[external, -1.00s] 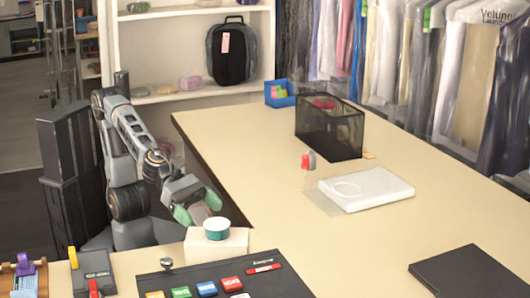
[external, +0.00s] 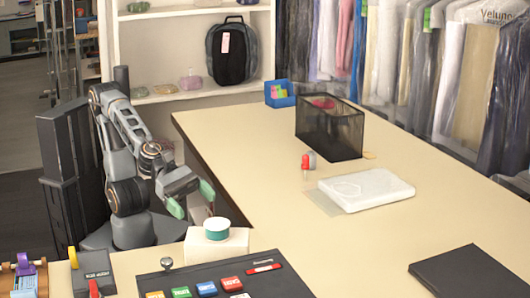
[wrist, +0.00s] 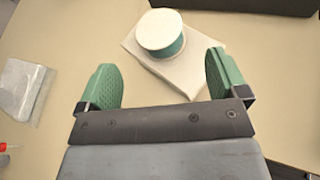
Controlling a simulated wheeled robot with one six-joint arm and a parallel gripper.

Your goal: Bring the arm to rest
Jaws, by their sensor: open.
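My gripper (external: 191,199) has green fingers and is open and empty. It hangs at the left edge of the counter, just left of and a little above the teal and white spool (external: 217,228). The spool sits on a white block (external: 232,243) near the counter's left end. In the wrist view, the spool (wrist: 160,32) and block (wrist: 190,72) show beyond the spread fingers, with nothing between the pads. My arm is bent, with its elbow raised beside my dark column.
A black board (external: 165,284) with several coloured tags lies at the front. A black mesh basket (external: 330,130), red-capped item (external: 305,165), white packet (external: 365,190) and dark folder (external: 465,275) stand or lie on the counter.

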